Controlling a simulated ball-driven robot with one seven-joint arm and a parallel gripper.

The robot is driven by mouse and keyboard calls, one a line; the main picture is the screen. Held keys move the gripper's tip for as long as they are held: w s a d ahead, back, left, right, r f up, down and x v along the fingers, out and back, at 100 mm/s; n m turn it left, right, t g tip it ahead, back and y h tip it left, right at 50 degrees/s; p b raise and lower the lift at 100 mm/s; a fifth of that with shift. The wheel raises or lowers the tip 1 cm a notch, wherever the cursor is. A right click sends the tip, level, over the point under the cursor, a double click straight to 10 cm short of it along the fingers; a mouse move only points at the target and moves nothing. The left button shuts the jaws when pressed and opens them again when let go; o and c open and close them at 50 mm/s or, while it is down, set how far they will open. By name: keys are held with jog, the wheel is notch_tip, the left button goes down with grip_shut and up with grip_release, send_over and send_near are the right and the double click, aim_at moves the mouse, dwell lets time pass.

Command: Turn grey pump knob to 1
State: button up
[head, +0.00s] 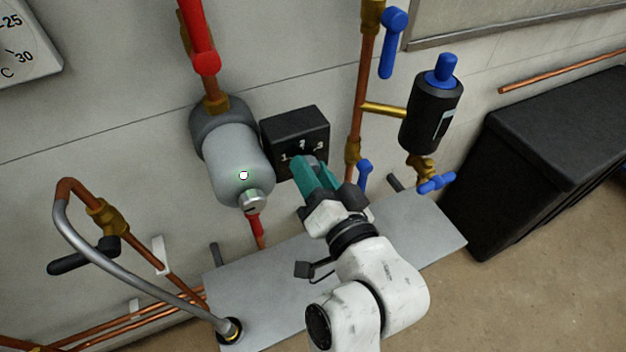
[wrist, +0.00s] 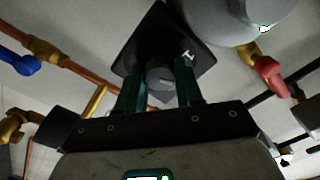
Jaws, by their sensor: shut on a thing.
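The black pump control box (head: 290,128) is on the wall right of the grey pump (head: 228,150), with white marks 1, 2 and 3 on its face. My gripper (head: 313,172) reaches up to this face with teal fingers. In the wrist view, the grey knob (wrist: 158,78) sits between the two fingers of my gripper (wrist: 160,88), which is shut on it. The black box (wrist: 165,45) is behind the knob there. In the head view the fingers mostly hide the knob, and I cannot tell which number it points to.
A grey metal shelf (head: 240,300) lies below my arm. A blue-handled valve (head: 364,174) is close right of my gripper. A red handle (head: 205,62) is above the pump. A black cylinder (head: 430,120) and a large black bin (head: 540,150) are to the right.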

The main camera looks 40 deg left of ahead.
jog(key=shift+f+n+b, duration=0.2)
jog(key=shift+n+b, duration=2.45)
jog(key=shift+n, duration=1.15)
jog(key=o, duration=1)
jog(key=shift+r, duration=0.15)
jog(key=shift+o, duration=0.2)
jog(key=b+v, duration=0.1)
jog(key=v, duration=0.9)
jog(key=shift+s+d, duration=0.15)
jog(key=shift+d, duration=0.25)
